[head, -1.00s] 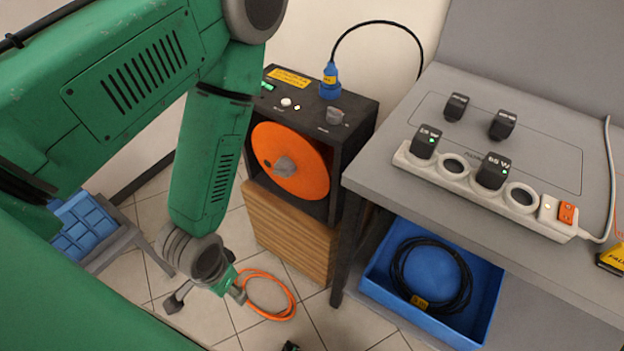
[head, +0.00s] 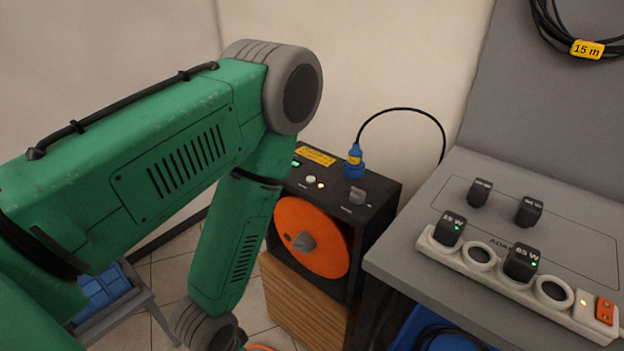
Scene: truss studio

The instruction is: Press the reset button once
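A black box with an orange disc (head: 312,236) on its front stands on a wooden crate. A small round white button (head: 311,179) sits on its top, with a lit dot beside it; its label is too small to read, so I cannot tell if it is the reset button. A grey knob (head: 357,195) and a green-lit switch (head: 295,163) are on the same top. My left arm crosses the left half, its wrist down at the bottom edge, left of the box. My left gripper is below the picture. My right gripper is not in view.
A blue plug (head: 354,163) with a black cable stands up from the box top. A grey bench (head: 400,240) at right carries a power strip (head: 480,270) with an orange switch (head: 605,311) and several black adapters. A blue crate (head: 100,290) sits at lower left.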

